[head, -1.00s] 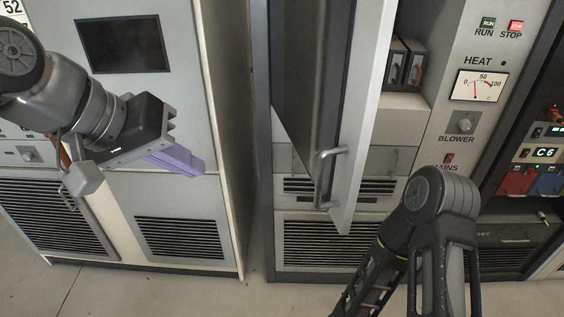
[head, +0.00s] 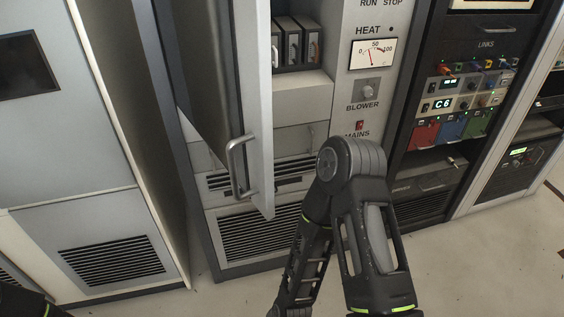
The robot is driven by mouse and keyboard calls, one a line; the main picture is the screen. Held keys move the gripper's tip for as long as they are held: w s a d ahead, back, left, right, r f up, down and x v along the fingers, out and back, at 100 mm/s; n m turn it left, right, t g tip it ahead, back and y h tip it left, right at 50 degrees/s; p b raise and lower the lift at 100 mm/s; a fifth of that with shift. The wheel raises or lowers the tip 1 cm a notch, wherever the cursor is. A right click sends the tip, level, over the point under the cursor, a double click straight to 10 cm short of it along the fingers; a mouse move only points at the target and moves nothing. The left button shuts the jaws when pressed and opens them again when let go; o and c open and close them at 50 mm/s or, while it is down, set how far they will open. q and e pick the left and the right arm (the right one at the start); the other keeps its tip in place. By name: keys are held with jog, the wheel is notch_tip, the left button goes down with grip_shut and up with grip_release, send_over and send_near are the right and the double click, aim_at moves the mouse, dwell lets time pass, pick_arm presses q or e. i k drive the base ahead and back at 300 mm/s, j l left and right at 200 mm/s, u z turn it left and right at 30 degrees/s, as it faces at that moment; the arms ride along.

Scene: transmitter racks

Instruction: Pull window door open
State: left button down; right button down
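The window door (head: 258,110) is a tall grey panel on the middle cabinet. It stands ajar, swung outward, with its free edge toward me and its left side near the cabinet frame. A metal bar handle (head: 236,165) sits low on the door, near the free edge, and nothing touches it. Neither gripper is in view. My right arm's joint and links fill the lower middle, to the right of the door and apart from it in the picture. Only a small dark piece of my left arm shows at the bottom left corner.
Inside the open cabinet, several dark modules (head: 296,45) stand above a pale box. To the right are a panel with a heat meter (head: 373,53) and blower knob (head: 368,89), then a links rack (head: 470,110). A closed grey cabinet (head: 95,150) stands left. Floor is clear at right.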

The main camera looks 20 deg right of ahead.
aim_at(217, 53)
jog(key=l, duration=1.25)
jog(key=k+l+u, duration=0.1)
jog(key=l, duration=0.55)
jog(key=l+u, duration=0.1)
jog(key=l, duration=0.5)
jog(key=k+l, duration=0.15)
jog(key=l, duration=0.5)
